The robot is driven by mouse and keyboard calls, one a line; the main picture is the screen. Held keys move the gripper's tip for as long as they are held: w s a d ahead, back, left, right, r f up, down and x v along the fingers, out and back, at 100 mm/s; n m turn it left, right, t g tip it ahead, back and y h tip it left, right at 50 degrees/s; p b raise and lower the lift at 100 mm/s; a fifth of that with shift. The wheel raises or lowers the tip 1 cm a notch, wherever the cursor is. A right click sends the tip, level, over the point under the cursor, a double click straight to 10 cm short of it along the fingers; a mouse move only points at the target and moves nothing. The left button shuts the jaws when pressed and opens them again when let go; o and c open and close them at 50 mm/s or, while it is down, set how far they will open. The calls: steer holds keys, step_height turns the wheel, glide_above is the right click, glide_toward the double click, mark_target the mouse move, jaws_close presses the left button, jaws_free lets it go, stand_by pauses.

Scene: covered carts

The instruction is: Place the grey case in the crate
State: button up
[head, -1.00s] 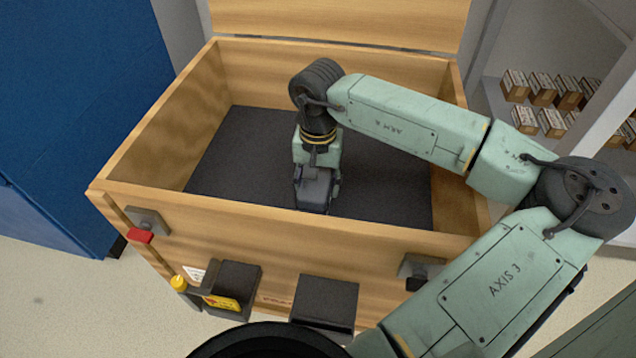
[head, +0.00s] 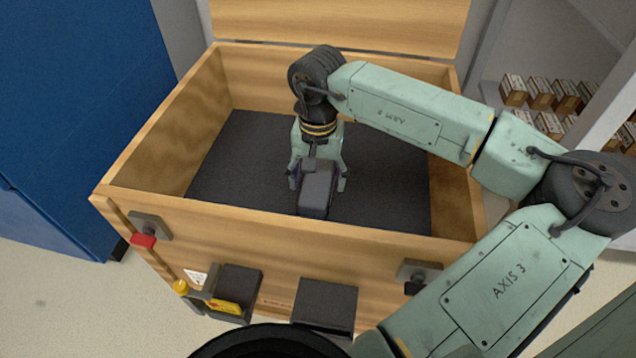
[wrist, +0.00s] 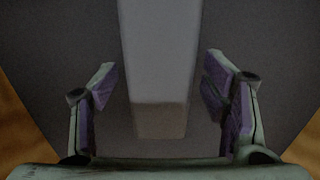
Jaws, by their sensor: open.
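The crate (head: 200,214) is a wooden box with its lid raised at the back and a dark floor inside. The grey case (head: 316,190) is inside the crate, near the front wall; whether it rests fully on the floor is hard to tell. My gripper (head: 319,182) points down into the crate, with its fingers spread on either side of the case. In the wrist view the grey case (wrist: 160,75) lies between the two open fingers of my gripper (wrist: 160,93), with a gap on both sides.
A blue cabinet (head: 80,100) stands at the left. Shelves with small boxes (head: 540,92) are at the right. Dark latches and brackets (head: 326,303) stick out from the crate's front. The dark crate floor (head: 240,165) is clear to the left and right of the case.

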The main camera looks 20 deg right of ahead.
step_height(320, 180, up, 9)
steer(key=shift+f+p, duration=0.15)
steer(key=shift+p, duration=0.85)
